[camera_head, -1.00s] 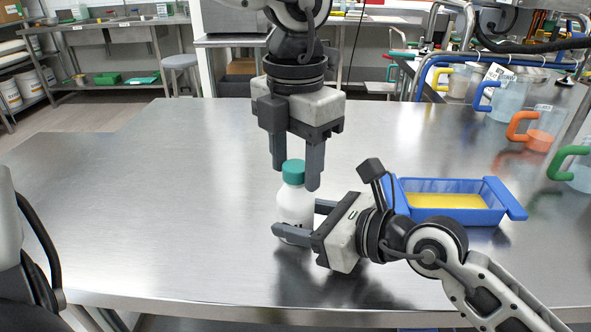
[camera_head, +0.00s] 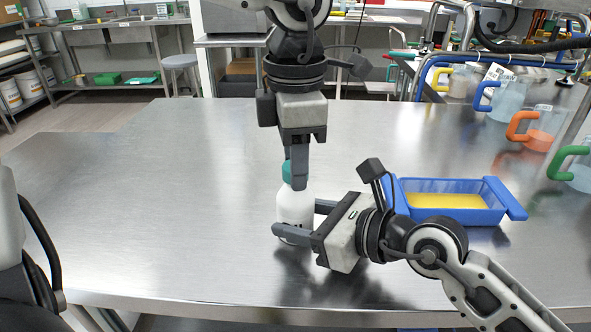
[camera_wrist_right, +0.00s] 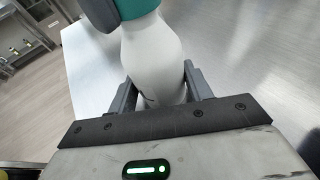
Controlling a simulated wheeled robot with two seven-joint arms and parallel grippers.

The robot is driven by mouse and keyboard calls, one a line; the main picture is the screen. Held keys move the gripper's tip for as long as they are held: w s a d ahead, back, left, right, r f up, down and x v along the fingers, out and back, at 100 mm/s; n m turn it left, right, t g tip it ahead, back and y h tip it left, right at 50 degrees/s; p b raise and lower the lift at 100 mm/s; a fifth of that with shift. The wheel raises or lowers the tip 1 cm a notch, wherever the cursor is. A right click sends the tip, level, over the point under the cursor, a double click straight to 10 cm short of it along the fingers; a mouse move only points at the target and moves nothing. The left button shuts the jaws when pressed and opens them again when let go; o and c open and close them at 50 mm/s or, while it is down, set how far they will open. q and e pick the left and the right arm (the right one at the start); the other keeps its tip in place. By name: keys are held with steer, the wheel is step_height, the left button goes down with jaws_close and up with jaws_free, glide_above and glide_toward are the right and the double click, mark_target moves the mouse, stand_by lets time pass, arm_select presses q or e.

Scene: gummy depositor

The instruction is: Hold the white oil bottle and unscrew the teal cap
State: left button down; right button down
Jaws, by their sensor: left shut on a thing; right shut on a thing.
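The white oil bottle (camera_head: 292,207) stands upright on the steel table. My right gripper (camera_head: 294,219) is shut on its body from the right, with one finger on each side. The right wrist view shows the white bottle (camera_wrist_right: 152,55) between the two fingers. The teal cap (camera_head: 287,172) is on top of the bottle, partly hidden by a finger; it also shows in the right wrist view (camera_wrist_right: 137,8). My left gripper (camera_head: 298,172) comes from above, pointing down, and is shut on the cap.
A blue tray (camera_head: 512,203) with yellow contents (camera_head: 445,201) sits right of the bottle, behind my right arm. Several jugs with coloured handles, one orange (camera_head: 522,127), stand along the right side. The left and middle of the steel table (camera_head: 170,200) are clear.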

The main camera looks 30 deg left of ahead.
arm_select(q)
steer(key=shift+r, duration=0.2)
steer(key=shift+r, duration=0.8)
steer(key=shift+r, duration=2.1)
steer(key=shift+r, duration=0.1)
step_height(320, 180, up, 5)
steer(key=shift+f, duration=0.15)
arm_select(e)
steer(key=c, duration=1.3)
jaws_free()
steer(key=shift+c, duration=0.2)
steer(key=o, duration=1.1)
